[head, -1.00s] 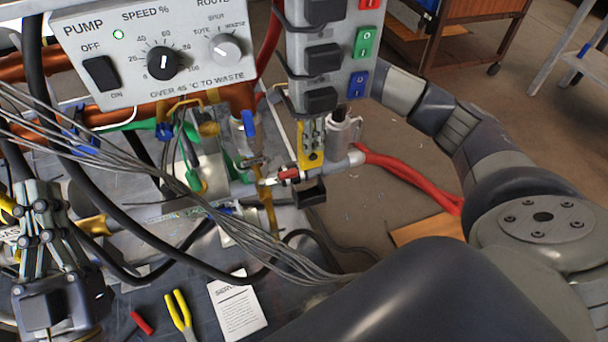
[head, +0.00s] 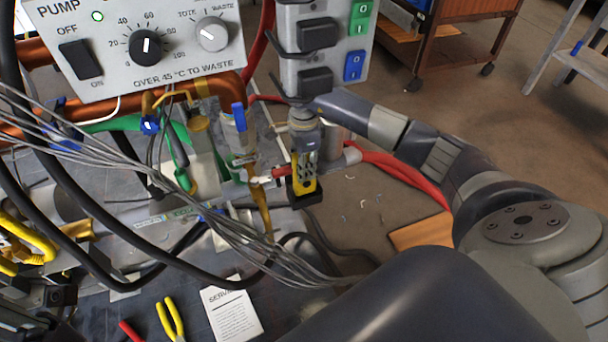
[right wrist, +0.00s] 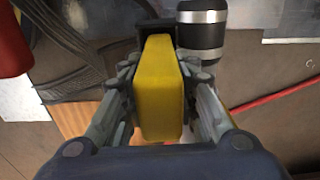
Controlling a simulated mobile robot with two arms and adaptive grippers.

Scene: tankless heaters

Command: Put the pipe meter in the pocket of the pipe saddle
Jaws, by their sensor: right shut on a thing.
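The pipe meter, a yellow block with a dark face (head: 304,187), is in my right gripper (head: 304,166). The right wrist view shows the yellow body (right wrist: 160,88) between the two fingers of this gripper (right wrist: 158,72). The black pipe saddle (head: 306,201) sits on the pipework, and the lower end of the meter is at it. I cannot tell how deep the meter sits in the pocket, which the meter hides. In the right wrist view a dark edge (right wrist: 158,32) shows beyond the meter. My left gripper (head: 42,304) shows only partly at the lower left, its fingers unclear.
The pump panel (head: 140,45) and a grey switch box (head: 315,60) stand close behind and above. Grey cables (head: 200,205) cross the bench. Red hoses (head: 400,177) run right of the saddle. Yellow-handled pliers (head: 172,318) and a paper sheet (head: 232,312) lie in front.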

